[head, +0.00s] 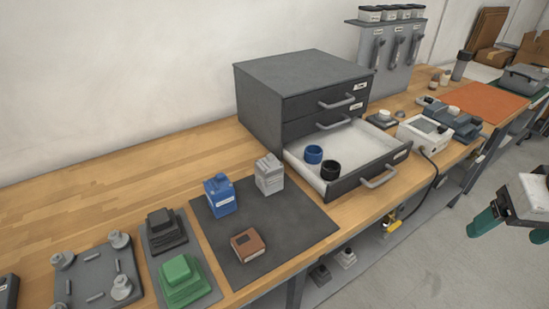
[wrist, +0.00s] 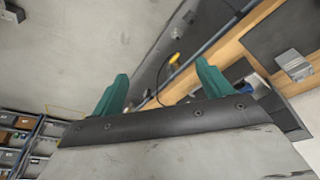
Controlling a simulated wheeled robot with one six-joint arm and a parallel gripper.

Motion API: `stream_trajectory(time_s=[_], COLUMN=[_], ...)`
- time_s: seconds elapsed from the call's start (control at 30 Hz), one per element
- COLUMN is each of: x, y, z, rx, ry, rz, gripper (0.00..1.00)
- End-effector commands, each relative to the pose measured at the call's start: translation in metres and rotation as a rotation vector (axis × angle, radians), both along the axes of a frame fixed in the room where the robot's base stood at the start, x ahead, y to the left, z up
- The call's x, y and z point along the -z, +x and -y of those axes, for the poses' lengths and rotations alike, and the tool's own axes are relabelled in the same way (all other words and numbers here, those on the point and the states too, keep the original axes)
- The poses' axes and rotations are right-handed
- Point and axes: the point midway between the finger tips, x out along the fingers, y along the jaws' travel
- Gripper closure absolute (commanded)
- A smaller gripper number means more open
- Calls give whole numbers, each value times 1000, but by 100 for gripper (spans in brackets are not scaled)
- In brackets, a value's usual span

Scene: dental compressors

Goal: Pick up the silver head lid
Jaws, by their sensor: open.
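A silver-grey boxy piece with a small raised top (head: 269,176), which looks like the silver head lid, stands on the dark mat (head: 280,228). It is right of a blue boxy piece (head: 221,196) and behind a brown one (head: 247,245). My gripper (head: 508,224) is at the far right over the floor, well away from the mat. In the wrist view its teal fingers (wrist: 162,76) are spread apart with nothing between them.
An open drawer (head: 378,164) juts out right of the mat, holding a blue ring (head: 313,154) and a black ring (head: 330,170). Green (head: 181,281) and black (head: 165,231) pieces sit left of the mat.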

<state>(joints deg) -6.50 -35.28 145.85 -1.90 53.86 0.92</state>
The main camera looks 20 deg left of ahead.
Motion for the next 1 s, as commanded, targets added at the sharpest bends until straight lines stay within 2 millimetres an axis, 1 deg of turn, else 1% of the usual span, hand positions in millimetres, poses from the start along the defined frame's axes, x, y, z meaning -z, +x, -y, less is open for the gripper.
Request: stream_trajectory(time_s=[0.03, 0.07, 0.1, 0.17, 0.2, 0.27, 0.3, 0.37, 0.4, 0.47, 0.5, 0.6, 0.63, 0.7, 0.8, 0.87, 1.0], x=[10, 15, 21, 31, 37, 48, 55, 65, 72, 81, 86, 97, 100, 104, 108, 109, 114], y=[26, 42, 64, 93, 110, 132, 144, 156, 160, 163, 162, 155, 152, 146, 140, 140, 149], z=[-16, -26, -41, -67, -87, -120, -144, -180, -206, -242, -263, -307, -317, -336, -352, -358, -370], rx=[-53, -83, -125, -188, -232, -301, -347, -413, -461, -523, -560, -634, -652, -681, -706, -712, -714], ry=[-1, 1, 7, 24, 39, 68, 91, 132, 171, 225, 259, 340, 362, 405, 442, 454, 458], rz=[47, 84, 140, 223, 279, 360, 413, 490, 535, 600, 638, 715, 733, 766, 794, 803, 807], gripper=[22, 22, 22, 22, 22, 22, 22, 22, 22, 22, 22, 22, 22, 22, 22, 22, 22])
